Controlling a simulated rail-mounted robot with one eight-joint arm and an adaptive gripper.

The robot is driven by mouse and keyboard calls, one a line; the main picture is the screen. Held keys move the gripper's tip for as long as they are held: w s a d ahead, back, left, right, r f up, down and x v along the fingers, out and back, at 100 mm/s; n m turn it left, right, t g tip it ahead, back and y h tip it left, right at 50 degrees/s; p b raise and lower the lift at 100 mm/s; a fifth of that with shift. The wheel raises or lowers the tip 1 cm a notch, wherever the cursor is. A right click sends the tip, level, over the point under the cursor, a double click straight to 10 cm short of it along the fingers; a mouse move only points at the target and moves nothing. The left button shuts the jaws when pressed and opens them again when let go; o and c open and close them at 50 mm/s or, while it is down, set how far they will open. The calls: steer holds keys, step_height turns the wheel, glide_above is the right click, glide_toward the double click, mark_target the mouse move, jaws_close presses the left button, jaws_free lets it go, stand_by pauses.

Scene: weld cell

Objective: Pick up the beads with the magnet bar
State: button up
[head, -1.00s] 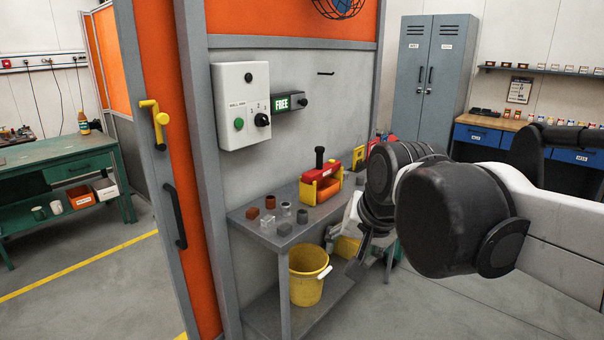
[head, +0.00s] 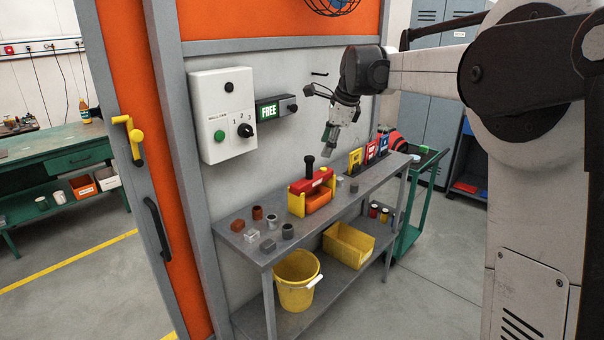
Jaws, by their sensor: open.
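The likely magnet bar (head: 322,176) is a red bar with an upright black handle, resting across a yellow stand (head: 297,203) on the grey bench. An orange block shows beneath it within the stand. I cannot make out any beads as such; several small pieces lie on the bench to the left of the stand, among them a rust-coloured cube (head: 238,225), a rust cylinder (head: 257,212), a clear block (head: 251,235) and a grey cylinder (head: 288,231). My gripper (head: 329,136) is open and empty, pointing down in the air above and slightly right of the magnet bar, apart from it.
The bench (head: 343,208) stands against a grey panel with a control box (head: 222,115). Coloured card holders (head: 370,152) stand at its right end. A yellow bucket (head: 296,281) and yellow bin (head: 348,246) sit on the lower shelf. A green cart (head: 410,230) stands beyond.

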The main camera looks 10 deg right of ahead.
mark_target(309, 178)
steer(key=w+d+f+m+g+y+p, duration=0.1)
steer(key=w+f+m+p, duration=0.15)
steer(key=w, duration=0.35)
steer(key=w+d+f+m+p, duration=0.1)
steer(key=w+m, duration=0.3)
steer(key=w, duration=0.2)
steer(key=p+x, duration=0.1)
steer(key=x, duration=1.3)
jaws_close()
steer(key=shift+r, duration=0.1)
